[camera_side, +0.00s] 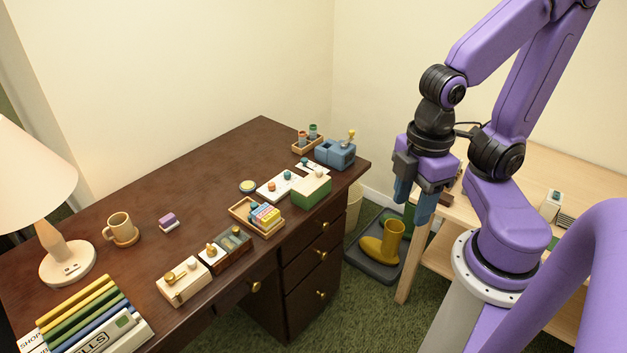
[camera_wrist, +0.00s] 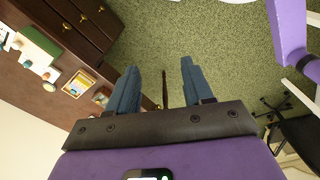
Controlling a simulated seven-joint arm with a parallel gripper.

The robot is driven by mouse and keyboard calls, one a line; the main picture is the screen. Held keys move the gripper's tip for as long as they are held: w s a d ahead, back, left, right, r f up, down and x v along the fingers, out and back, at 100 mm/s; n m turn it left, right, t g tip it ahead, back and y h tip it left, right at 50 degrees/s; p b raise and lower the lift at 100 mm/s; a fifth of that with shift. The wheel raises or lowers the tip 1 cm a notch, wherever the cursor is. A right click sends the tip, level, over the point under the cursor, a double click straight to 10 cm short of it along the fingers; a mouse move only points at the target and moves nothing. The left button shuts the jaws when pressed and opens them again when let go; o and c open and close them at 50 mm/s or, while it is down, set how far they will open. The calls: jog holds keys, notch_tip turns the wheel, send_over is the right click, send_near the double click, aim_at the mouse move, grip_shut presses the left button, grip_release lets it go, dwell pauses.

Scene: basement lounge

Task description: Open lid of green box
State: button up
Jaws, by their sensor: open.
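The green box (camera_side: 313,194) stands near the right part of the dark desk's front edge. Its pale top has a small knob, and the lid looks shut. In the wrist view a green and pale shape at the upper left looks like this box (camera_wrist: 41,42). My gripper (camera_side: 413,199) has blue fingers pointing down. It is to the right of the desk, well apart from the box, over the floor. In the wrist view my gripper (camera_wrist: 160,70) shows its two fingers wide apart with nothing between them.
A blue container (camera_side: 334,155) stands behind the green box. A white board with knobs (camera_side: 279,187) and a wooden tray of coloured blocks (camera_side: 256,218) lie to its left. A pale wooden table (camera_side: 520,160) is at right.

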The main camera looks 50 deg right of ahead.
jog(key=w+d+m, duration=0.2)
jog(key=w+m, duration=0.9)
jog(key=w, duration=1.3)
jog(key=m, duration=1.1)
send_over(319, 169)
notch_tip(319, 169, down, 7)
notch_tip(319, 169, down, 16)
jog(key=shift+r, duration=0.1)
